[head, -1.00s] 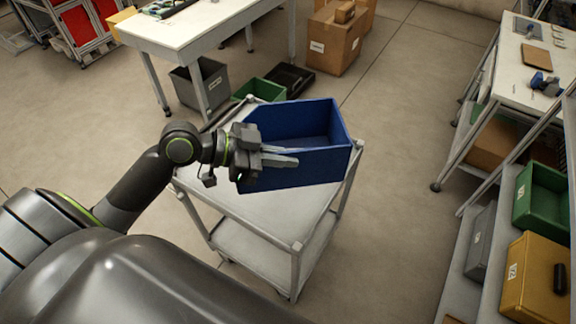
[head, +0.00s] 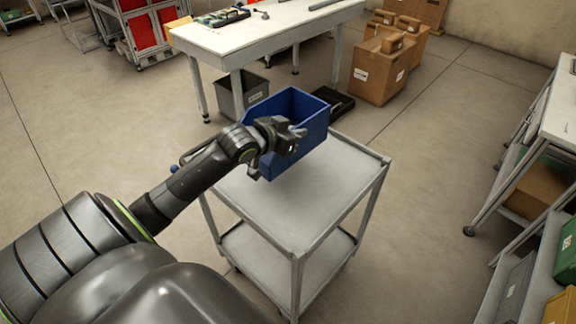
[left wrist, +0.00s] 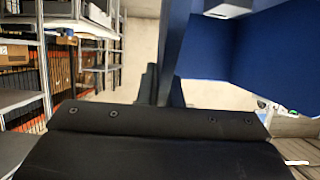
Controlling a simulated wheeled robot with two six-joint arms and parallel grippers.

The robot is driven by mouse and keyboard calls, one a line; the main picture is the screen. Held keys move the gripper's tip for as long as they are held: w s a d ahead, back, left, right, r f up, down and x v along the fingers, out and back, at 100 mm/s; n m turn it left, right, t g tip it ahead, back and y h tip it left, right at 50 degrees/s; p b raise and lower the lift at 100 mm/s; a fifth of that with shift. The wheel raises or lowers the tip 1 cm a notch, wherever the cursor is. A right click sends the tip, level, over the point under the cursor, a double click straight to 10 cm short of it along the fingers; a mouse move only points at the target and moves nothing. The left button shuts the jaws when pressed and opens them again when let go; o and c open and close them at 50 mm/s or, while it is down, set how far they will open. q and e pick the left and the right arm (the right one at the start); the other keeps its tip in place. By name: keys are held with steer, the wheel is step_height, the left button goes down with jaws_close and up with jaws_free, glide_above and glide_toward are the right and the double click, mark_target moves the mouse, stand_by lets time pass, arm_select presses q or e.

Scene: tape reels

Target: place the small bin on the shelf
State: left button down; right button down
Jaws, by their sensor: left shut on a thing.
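A blue open-topped bin (head: 312,128) is in my left gripper (head: 292,137), over the far part of a grey cart (head: 300,210). The jaws are shut on the bin's near wall. The bin looks raised above the cart top, slightly tilted. In the left wrist view the bin (left wrist: 275,50) fills the right side, and the fingers (left wrist: 163,88) lie against its wall. A grey shelf rack (head: 525,297) stands at the lower right edge, mostly cut off. My right gripper is not in view.
The shelf rack carries a grey bin (head: 515,290), a green bin (head: 568,245) and a yellow bin (head: 562,308). A white table (head: 265,35) stands behind the cart. Cardboard boxes (head: 382,72) stand behind. The floor between cart and rack is clear.

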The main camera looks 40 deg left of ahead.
mark_target(267, 169)
arm_select(q)
steer(key=f, duration=0.5)
steer(key=shift+w+a+f, duration=0.1)
steer(key=shift+a+f, duration=0.05)
steer(key=shift+a, duration=0.05)
steer(key=shift+f, duration=2.3)
steer(key=c, duration=1.6)
jaws_free()
steer(key=shift+f, duration=0.1)
steer(key=p+v, duration=0.1)
steer(key=v, duration=1.1)
steer(key=shift+d, duration=0.1)
